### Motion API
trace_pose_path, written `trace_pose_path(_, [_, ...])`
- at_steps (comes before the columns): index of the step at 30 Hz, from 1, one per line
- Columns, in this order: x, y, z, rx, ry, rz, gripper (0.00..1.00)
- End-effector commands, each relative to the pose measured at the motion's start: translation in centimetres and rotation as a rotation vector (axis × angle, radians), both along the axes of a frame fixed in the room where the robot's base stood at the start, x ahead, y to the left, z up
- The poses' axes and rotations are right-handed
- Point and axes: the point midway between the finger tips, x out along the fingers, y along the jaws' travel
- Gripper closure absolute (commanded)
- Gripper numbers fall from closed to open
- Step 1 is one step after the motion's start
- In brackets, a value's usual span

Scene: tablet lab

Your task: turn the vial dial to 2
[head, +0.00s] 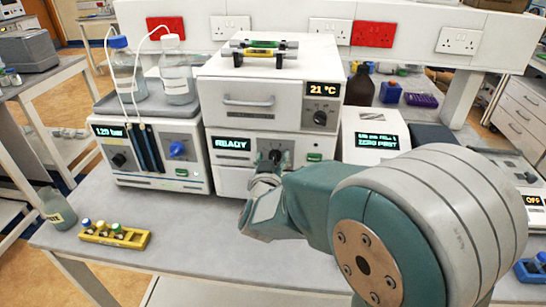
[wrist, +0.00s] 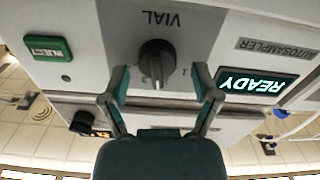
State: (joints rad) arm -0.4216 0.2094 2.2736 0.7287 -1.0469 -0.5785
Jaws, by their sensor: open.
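The vial dial (wrist: 157,62) is a dark round knob below the upside-down word VIAL in the wrist view. Its light pointer line faces the bottom of that picture; a 1 shows to its right, and other digits are too hard to read. The dial also shows on the autosampler front (head: 235,172) in the head view, partly behind my gripper (head: 266,172). In the wrist view my gripper (wrist: 160,72) is open, with one finger on each side of the dial and gaps between. Nothing is held.
The autosampler's READY screen (wrist: 257,85) and green button (wrist: 47,47) flank the dial. An oven reading 21 °C (head: 280,92) stands on top. A pump unit with bottles (head: 150,155) is at left, a ZERO PORT instrument (head: 372,135) at right. A yellow vial rack (head: 114,235) lies front left.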

Motion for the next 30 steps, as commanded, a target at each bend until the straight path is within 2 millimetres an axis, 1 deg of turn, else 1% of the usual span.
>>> trace_pose_path(6, [0.07, -0.01, -0.01, 0.000, 0.000, 0.000, 0.21])
trace_pose_path(7, [0.07, -0.01, -0.01, 0.000, 0.000, 0.000, 0.25])
trace_pose_path(8, [0.06, -0.01, -0.01, 0.000, 0.000, 0.000, 0.39])
trace_pose_path(9, [0.06, -0.01, -0.01, 0.000, 0.000, 0.000, 0.56])
trace_pose_path(11, [0.05, -0.01, -0.01, 0.000, 0.001, 0.000, 0.83])
trace_pose_path(12, [0.05, -0.01, -0.01, 0.000, 0.001, 0.000, 1.00])
trace_pose_path(19, [0.07, 0.05, -0.02, -0.014, 0.003, 0.001, 1.00])
trace_pose_path(27, [0.13, 0.25, -0.07, -0.164, 0.033, 0.003, 1.00])
trace_pose_path(30, [0.15, 0.28, -0.08, -0.187, 0.037, 0.003, 1.00])
